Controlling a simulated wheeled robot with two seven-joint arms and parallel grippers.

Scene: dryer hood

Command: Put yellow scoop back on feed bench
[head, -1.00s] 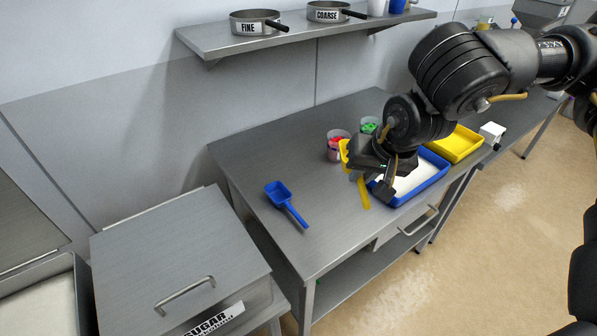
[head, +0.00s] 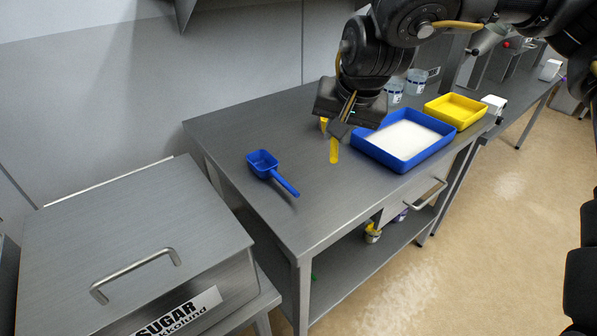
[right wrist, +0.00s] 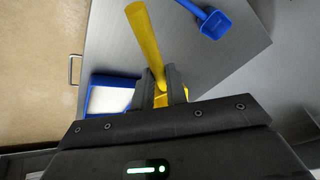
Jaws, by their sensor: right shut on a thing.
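The yellow scoop (head: 334,150) is in my right gripper (head: 345,122) in the head view. Its handle points down toward the bench, and most of its bowl is hidden behind the gripper. In the right wrist view the yellow handle (right wrist: 146,40) sticks out beyond the fingers of the right gripper (right wrist: 160,88), which are shut on it. The scoop is over the steel bench (head: 235,130), left of the blue tray; I cannot tell whether it touches the top. My left gripper is not in view.
A blue scoop (head: 268,172) lies on the bench to the left. A blue tray (head: 405,165) of white powder and a yellow tray (head: 455,112) stand to the right. Clear cups (head: 415,82) stand behind. A sugar bin (head: 135,235) is at front left.

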